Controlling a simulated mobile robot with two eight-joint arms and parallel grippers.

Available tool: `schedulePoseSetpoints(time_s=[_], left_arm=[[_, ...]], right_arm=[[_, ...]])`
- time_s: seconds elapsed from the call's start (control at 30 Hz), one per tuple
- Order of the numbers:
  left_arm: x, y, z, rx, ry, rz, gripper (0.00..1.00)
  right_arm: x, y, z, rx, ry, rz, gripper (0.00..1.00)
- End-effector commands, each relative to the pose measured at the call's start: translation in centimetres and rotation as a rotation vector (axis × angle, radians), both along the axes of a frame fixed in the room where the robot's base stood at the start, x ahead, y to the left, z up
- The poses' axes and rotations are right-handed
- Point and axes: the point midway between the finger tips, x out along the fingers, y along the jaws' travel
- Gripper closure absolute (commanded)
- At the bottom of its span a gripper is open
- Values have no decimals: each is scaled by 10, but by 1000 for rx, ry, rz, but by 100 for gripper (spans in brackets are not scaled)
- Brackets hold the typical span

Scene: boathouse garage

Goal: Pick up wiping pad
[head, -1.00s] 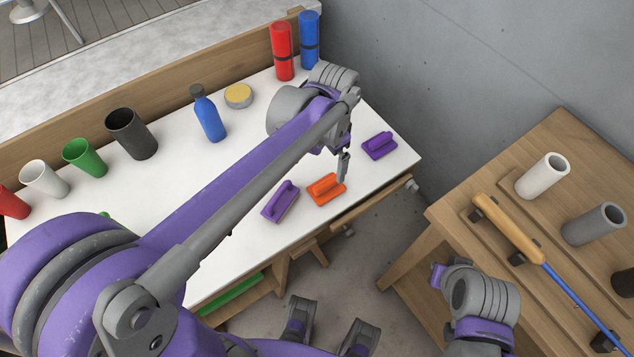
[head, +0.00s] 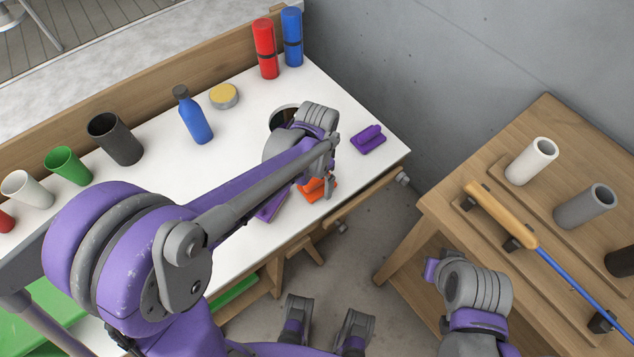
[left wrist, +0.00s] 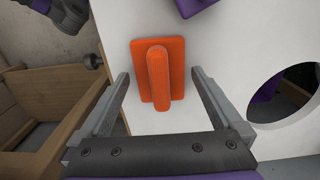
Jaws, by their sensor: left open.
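An orange wiping pad (head: 312,188) with a raised handle lies on the white tabletop (head: 235,135) near its front edge. My left gripper (head: 329,186) is above it, partly covering it in the head view. In the left wrist view, the open fingers (left wrist: 159,76) flank the orange pad (left wrist: 160,75), with its handle between them. Nothing is gripped. A purple pad (head: 272,205) lies to its left, partly hidden by my left arm. Another purple pad (head: 368,138) lies behind and to the right. My right wrist shows at the bottom right, its fingers hidden.
A round hole (left wrist: 285,95) opens in the tabletop. A blue bottle (head: 196,118), yellow-topped tin (head: 224,95), several cups and red and blue cylinders (head: 265,50) stand farther back. A wooden bench (head: 440,205) with tubes and a blue-shafted tool is at right.

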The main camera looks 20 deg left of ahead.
Motion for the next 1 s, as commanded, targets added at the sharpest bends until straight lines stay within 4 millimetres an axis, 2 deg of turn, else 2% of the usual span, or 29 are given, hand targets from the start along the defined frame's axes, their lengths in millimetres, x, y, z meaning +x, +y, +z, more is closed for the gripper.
schedulePoseSetpoints(time_s=[0.07,0.1,0.5,0.53,0.57,0.77,0.87,1.0], left_arm=[[0,0,0,0,0,0,0],[0,0,0,0,0,0,4],[0,0,1,0,0,0,75],[0,0,1,0,0,0,75],[0,0,1,0,0,0,84],[0,0,4,0,0,0,84],[0,0,15,0,0,0,84],[0,0,43,0,0,0,84]], right_arm=[[0,0,0,0,0,0,100],[0,0,0,0,0,0,100],[0,0,0,0,0,0,100],[0,0,0,0,0,0,100],[0,0,0,0,0,0,100],[0,0,1,0,0,0,100],[0,0,3,0,-1,0,100],[1,0,7,0,-2,0,100]])
